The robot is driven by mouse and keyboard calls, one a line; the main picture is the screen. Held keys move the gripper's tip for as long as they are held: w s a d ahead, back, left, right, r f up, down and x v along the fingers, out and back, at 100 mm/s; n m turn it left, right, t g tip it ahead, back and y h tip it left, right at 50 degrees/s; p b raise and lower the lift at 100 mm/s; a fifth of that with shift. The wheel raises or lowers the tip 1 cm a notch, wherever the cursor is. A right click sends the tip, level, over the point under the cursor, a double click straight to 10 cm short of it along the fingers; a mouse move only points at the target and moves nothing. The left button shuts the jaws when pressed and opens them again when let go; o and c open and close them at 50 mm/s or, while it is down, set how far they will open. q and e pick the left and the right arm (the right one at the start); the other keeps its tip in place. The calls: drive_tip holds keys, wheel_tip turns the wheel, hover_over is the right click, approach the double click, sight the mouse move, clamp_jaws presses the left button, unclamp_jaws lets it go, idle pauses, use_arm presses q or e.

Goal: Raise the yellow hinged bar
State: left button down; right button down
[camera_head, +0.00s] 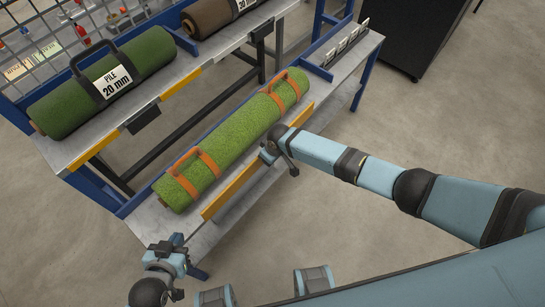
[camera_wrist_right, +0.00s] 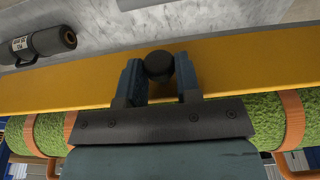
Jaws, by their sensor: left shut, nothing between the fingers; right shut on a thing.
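The yellow hinged bar (camera_head: 232,187) runs along the front of the lower shelf, beside the light green turf roll (camera_head: 235,138) with orange straps. In the right wrist view the bar (camera_wrist_right: 60,75) crosses the whole picture, with a round black knob (camera_wrist_right: 159,65) on it. My right gripper (camera_head: 268,152) is at the middle of the bar. Its two fingers (camera_wrist_right: 159,75) are shut on the knob, one on each side. My left gripper (camera_head: 176,241) is shut and empty, low at the left, apart from the bar and off the shelf's near end.
The upper shelf holds a dark green roll (camera_head: 105,82) labelled "PILE 20 mm" and a brown roll (camera_head: 215,14). A black cabinet (camera_head: 410,30) stands at the back right. The floor in front is clear.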

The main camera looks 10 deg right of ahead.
idle(0.4)
drive_tip(key=c, duration=0.8)
unclamp_jaws()
drive_tip(key=shift+w, duration=0.1)
drive_tip(key=shift+r, duration=0.2)
drive_tip(key=p+v, duration=0.1)
drive_tip(key=v, duration=1.2)
drive_tip(key=shift+r+p, duration=0.2)
drive_tip(key=shift+p, duration=0.15)
drive_tip(key=shift+a, duration=0.15)
